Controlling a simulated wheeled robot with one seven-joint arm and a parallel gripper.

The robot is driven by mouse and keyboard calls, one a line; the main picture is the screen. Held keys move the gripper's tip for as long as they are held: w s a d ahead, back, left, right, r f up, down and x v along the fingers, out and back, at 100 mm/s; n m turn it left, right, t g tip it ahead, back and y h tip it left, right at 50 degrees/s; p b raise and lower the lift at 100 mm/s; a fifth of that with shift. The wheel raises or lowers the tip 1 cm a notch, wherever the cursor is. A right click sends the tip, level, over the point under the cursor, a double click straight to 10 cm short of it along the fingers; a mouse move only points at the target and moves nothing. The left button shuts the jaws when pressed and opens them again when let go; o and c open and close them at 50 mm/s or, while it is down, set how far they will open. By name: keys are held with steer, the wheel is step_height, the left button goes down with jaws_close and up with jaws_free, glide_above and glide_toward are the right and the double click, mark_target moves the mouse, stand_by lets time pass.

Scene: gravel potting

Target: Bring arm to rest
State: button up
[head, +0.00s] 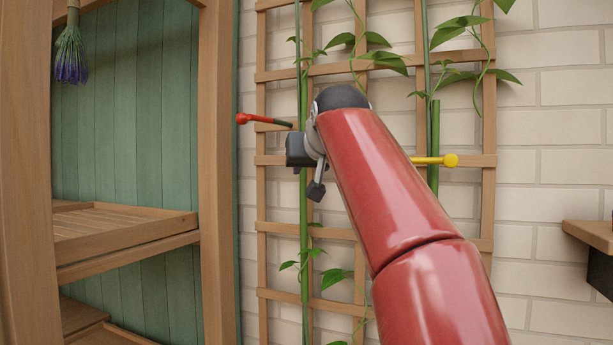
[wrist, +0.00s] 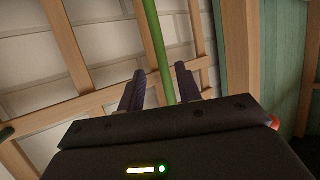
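My red arm reaches up toward a wooden trellis (head: 374,193) on a pale brick wall. My gripper (wrist: 159,72) shows in the wrist view with its two dark fingers apart and nothing clamped between them. A green stem (wrist: 155,40) runs through the gap between the fingers in that picture; I cannot tell whether it lies between them or behind. In the head view my gripper (head: 300,151) is a dark shape beside the left green stem (head: 303,215), and its fingertips are hard to make out.
A red-knobbed peg (head: 243,118) sits just above and left of my gripper, and a yellow-knobbed peg (head: 449,160) is right of my arm. Leafy vines (head: 365,55) climb the trellis. A wooden shelf unit (head: 218,170) stands left; a small wooden ledge (head: 590,234) is right.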

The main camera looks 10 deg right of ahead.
steer(key=shift+s+r, duration=0.2)
steer(key=shift+s, duration=0.35)
steer(key=s+f+g, duration=0.2)
steer(key=s+f, duration=0.8)
steer(key=f, duration=0.4)
steer(key=s+f+g, duration=0.3)
steer(key=s+f, duration=0.7)
steer(key=f, duration=0.5)
steer(key=s+f+g, duration=0.3)
steer(key=s+f, duration=0.8)
steer(key=f, duration=0.4)
steer(key=shift+f+n, duration=0.15)
steer(key=shift+n, duration=0.15)
